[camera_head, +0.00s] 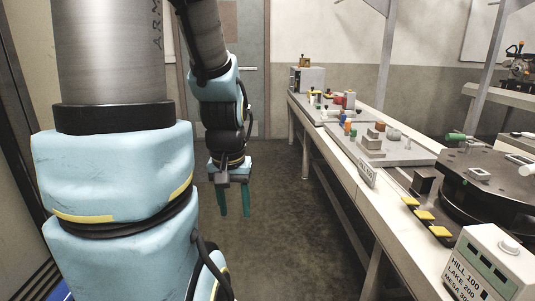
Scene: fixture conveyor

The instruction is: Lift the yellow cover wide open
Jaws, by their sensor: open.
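My gripper (235,211) hangs from my blue arm at the left of the bench. Its two teal fingers point down and are apart, with only floor seen between them. Several small yellow pieces sit in a row on dark mounts along the bench's front edge: one at the far end (410,202), one in the middle (424,215) and one nearest me (439,231). They look lowered and flat. I cannot tell which of them is the cover, or what is under it. My gripper is well apart from them, to their left.
A white box with a printed label (490,268) stands at the front right. A dark round table (500,185) is behind the yellow pieces. A small sign (367,172) stands on the bench edge. Grey plates with coloured blocks (375,142) lie farther along. The floor (285,220) left of the bench is clear.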

